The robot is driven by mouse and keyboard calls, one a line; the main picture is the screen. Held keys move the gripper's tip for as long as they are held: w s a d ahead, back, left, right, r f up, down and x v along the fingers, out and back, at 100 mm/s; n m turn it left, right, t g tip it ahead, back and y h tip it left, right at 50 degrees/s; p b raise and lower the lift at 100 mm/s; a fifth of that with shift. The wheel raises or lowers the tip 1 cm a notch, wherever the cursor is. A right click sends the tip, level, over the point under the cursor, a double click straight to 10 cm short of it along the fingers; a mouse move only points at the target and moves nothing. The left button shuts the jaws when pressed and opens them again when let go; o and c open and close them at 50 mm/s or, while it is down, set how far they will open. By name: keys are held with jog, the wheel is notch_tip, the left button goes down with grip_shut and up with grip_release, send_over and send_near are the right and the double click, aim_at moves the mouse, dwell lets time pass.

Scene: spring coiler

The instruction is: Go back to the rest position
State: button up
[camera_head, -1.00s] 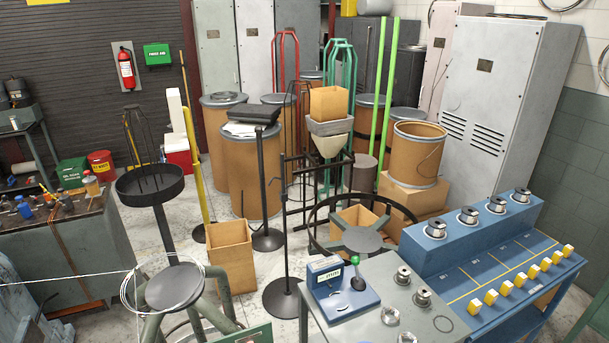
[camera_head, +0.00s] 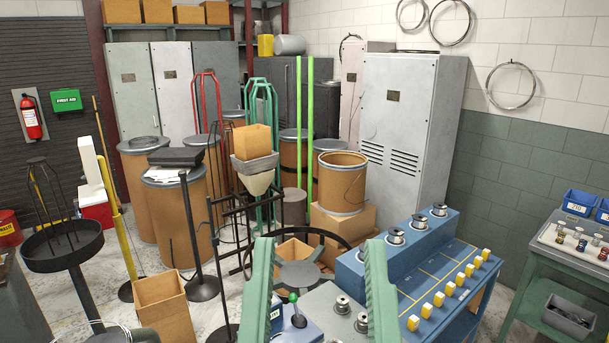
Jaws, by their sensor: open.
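My gripper (camera_head: 320,246) shows at the bottom middle of the head view. Its two green fingers point up and stand wide apart, with nothing held between them. The grey bench top with a small blue device (camera_head: 296,322) and its green knob shows behind and between the fingers. The left finger partly covers that device. The right finger overlaps the left end of the blue bench (camera_head: 425,275). The rest of my arm is out of the picture, below the lower edge.
Behind the fingers stand a dark ring-shaped reel stand, cardboard boxes and a brown drum (camera_head: 342,185). A grey cabinet (camera_head: 405,130) stands beyond. A green table (camera_head: 570,262) with blue bins is at the right. Open floor shows between it and the blue bench.

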notch_tip(320, 180, up, 17)
jog(key=w+p, duration=0.1)
jog(key=p, duration=1.2)
jog(key=shift+a+y, duration=0.4)
jog(key=shift+a, duration=0.05)
jog(key=shift+c, duration=0.2)
